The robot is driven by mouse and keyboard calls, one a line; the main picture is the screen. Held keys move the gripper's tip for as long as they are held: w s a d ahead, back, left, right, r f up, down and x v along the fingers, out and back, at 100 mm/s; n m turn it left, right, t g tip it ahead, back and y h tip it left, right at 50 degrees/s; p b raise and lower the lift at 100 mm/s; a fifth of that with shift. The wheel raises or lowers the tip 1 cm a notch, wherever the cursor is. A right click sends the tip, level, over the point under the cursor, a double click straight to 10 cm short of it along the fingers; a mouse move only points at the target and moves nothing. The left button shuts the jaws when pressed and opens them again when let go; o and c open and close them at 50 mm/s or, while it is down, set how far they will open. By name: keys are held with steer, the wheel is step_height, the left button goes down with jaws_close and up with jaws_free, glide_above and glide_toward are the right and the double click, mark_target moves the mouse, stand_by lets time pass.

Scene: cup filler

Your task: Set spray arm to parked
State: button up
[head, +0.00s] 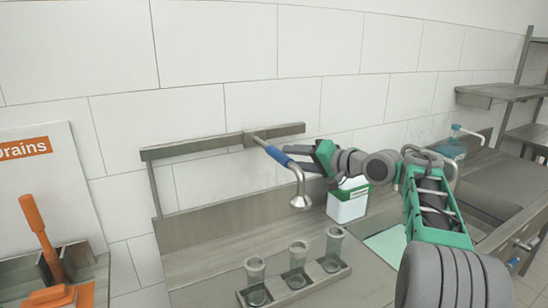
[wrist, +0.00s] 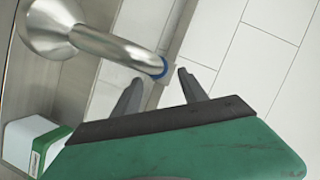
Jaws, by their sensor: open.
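The spray arm (head: 273,153) is a metal tube with a blue grip section, reaching out from a wall rail. Its bent end carries a round spray head (head: 300,201) that points down near the cups. In the wrist view the tube (wrist: 115,48) and part of its blue band (wrist: 153,68) show just beyond my fingers. My gripper (head: 312,158) is beside the blue section, to its right. In the wrist view my gripper (wrist: 157,88) has its two fingers spread, with the tube's blue end near the gap. I cannot tell whether they touch.
Three clear cups (head: 297,262) stand in a metal rack in front of the spray head. A white and green box (head: 348,203) stands behind my arm. A metal rail (head: 190,149) runs along the tiled wall. An orange-handled tool (head: 38,230) stands at left.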

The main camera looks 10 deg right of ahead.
mark_target(280, 156)
steer(key=p+x, duration=0.1)
steer(key=x, duration=0.5)
steer(key=shift+w+a, duration=0.15)
steer(key=shift+a, duration=0.05)
steer(key=shift+c, duration=0.3)
jaws_close()
stand_by(0.8)
